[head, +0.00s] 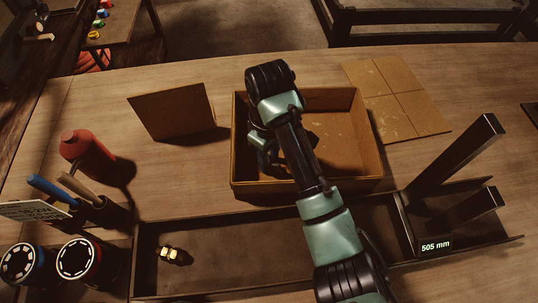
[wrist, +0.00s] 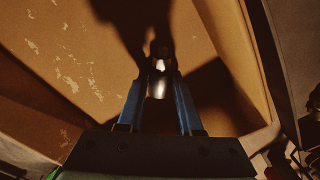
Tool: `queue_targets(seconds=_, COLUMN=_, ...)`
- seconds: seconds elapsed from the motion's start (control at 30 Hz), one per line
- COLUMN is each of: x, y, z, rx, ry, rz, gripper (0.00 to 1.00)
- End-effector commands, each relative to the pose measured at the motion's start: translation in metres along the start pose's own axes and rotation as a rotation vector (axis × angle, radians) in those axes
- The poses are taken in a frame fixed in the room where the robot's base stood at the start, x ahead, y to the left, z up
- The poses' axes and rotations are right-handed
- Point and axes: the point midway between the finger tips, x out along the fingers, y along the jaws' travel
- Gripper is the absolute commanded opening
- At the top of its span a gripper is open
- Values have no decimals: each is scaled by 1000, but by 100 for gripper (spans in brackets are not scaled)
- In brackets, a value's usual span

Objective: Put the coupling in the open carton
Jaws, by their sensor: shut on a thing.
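The open carton (head: 308,187) stands upright near the middle of the bench, and its bare inside floor fills much of the wrist view (wrist: 60,70). My gripper (wrist: 160,72) points down over the left part of the carton; my arm hides most of it in the head view. Its blue fingers are shut on a small shiny metal piece, the coupling (wrist: 159,86), which hangs above the carton floor. Whether it touches the floor I cannot tell. The coupling is hidden in the head view.
A brass fitting (head: 175,255) lies in the long dark tray (head: 225,262) in front of the carton. A red bottle (head: 85,152), a pen holder (head: 108,215) and two round dies (head: 77,259) stand left. Cardboard panels (head: 172,110) flank the carton. A black bracket (head: 455,155) stands right.

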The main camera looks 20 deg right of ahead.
Motion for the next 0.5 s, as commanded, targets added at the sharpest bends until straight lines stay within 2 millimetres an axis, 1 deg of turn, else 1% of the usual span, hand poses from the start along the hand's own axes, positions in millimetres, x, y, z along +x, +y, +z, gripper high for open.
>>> queue_targets(seconds=0.2, x=4, y=0, z=0, rx=0, ry=1, rz=-1, gripper=0)
queue_targets(seconds=0.23, x=3, y=0, z=0, rx=0, ry=1, rz=0, gripper=39)
queue_targets(seconds=0.37, x=3, y=0, z=0, rx=0, ry=1, rz=0, gripper=63)
queue_targets(seconds=0.5, x=2, y=0, z=0, rx=0, ry=1, rz=0, gripper=64)
